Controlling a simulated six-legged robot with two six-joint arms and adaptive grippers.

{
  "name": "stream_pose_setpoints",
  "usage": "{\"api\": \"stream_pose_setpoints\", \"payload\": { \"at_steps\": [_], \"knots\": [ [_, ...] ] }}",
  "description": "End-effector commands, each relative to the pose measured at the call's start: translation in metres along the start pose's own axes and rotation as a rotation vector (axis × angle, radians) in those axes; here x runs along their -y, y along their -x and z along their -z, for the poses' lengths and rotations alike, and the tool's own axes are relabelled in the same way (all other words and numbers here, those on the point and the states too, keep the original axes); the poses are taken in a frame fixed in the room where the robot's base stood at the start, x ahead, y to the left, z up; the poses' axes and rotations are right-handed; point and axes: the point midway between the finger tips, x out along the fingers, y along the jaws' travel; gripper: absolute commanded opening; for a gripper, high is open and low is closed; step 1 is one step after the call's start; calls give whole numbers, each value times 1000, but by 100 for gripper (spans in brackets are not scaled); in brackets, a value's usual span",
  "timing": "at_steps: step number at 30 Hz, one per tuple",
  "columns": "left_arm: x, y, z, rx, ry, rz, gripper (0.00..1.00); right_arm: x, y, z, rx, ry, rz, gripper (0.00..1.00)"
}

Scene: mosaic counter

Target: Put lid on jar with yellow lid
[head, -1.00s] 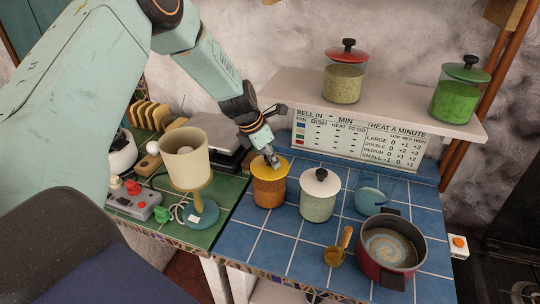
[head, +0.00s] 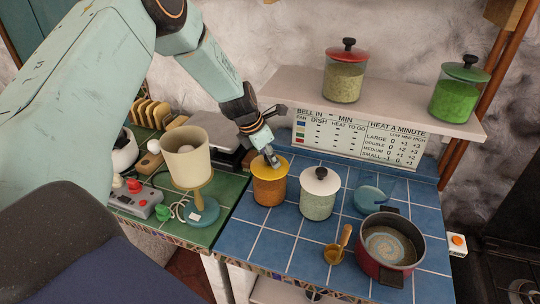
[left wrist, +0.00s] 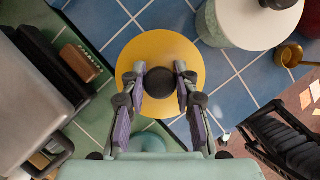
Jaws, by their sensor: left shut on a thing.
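The jar (head: 269,190) with orange-brown contents stands upright on the blue tiled counter. Its yellow lid (head: 283,166) sits over the jar's mouth; whether it is fully seated I cannot tell. The yellow lid also shows in the left wrist view (left wrist: 195,55), seen from above, and it hides the jar below. My left gripper (head: 273,161) comes down from above. In the left wrist view its two fingers (left wrist: 161,92) are shut on the lid's dark round knob. My right gripper is not in view.
A white-lidded jar (head: 318,199) stands just right of the yellow-lidded jar. A red pot (head: 372,262), a brass ladle (head: 333,255) and a blue round item (head: 370,199) are further right. A lamp (head: 187,160) stands left. The shelf (head: 400,118) behind holds red-lidded and green-lidded jars.

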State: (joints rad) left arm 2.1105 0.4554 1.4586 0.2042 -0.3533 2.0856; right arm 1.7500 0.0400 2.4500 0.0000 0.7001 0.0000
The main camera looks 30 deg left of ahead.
Motion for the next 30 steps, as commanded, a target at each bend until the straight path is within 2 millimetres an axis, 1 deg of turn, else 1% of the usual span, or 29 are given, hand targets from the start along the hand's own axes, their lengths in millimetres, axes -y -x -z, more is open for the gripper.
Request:
{"api": "stream_pose_setpoints", "payload": {
  "at_steps": [6, 7, 16, 23, 30],
  "knots": [
    [0, 0, 0, 0, 0, 0, 0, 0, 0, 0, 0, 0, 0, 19],
    [0, 0, 0, 0, 0, 0, 30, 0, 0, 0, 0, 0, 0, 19],
    [0, 0, 0, 0, -1, 0, 55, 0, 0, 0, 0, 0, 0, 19],
    [0, -1, 1, -1, 0, 0, 57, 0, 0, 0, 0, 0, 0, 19],
    [0, -1, 1, -1, 0, 0, 77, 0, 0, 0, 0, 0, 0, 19]
  ]
}}
